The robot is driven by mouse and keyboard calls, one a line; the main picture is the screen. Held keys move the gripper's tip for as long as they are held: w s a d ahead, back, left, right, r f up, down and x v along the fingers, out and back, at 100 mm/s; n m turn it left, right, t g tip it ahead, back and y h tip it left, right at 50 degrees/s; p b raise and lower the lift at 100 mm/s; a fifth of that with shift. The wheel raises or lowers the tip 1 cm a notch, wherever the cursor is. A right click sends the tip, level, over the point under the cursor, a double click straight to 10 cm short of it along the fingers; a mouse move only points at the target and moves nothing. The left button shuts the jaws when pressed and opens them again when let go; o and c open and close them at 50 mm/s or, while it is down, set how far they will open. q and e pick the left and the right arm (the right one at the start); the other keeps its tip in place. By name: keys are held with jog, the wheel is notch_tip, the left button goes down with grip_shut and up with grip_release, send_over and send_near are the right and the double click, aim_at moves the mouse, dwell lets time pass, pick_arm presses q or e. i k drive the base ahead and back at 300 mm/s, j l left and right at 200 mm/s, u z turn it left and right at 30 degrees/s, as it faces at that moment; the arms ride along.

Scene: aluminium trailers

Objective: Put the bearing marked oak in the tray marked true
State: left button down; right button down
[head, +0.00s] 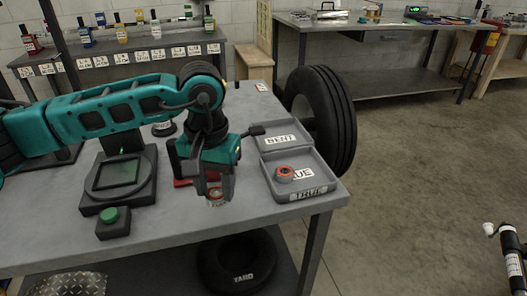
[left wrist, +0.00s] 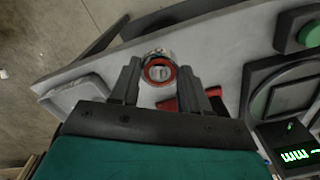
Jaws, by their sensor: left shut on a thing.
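My left gripper (head: 208,188) is shut on a metal bearing with a red ring (head: 217,199), held near the front edge of the bench. In the left wrist view, the bearing (left wrist: 158,72) sits between the two fingertips. Its label is too small to read surely. To its right stands a grey two-part tray. The front part is marked TRUE (head: 318,193) and holds another red-ringed bearing (head: 284,174). The back part (head: 279,139) has a different label and looks empty of bearings. My right gripper is not in view.
A dark device with a screen (head: 118,174) and a green button (head: 112,221) stand left on the bench (head: 165,220). A red item (head: 183,182) lies partly behind my gripper. A large tyre (head: 335,120) stands beyond the tray; another tyre (head: 238,262) is below.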

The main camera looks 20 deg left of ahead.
aim_at(309, 173)
jog(key=z, duration=0.8)
jog(key=k+j+z, duration=0.25)
jog(key=j+z, duration=0.25)
jog(key=j, duration=0.5)
jog(key=i, duration=0.15)
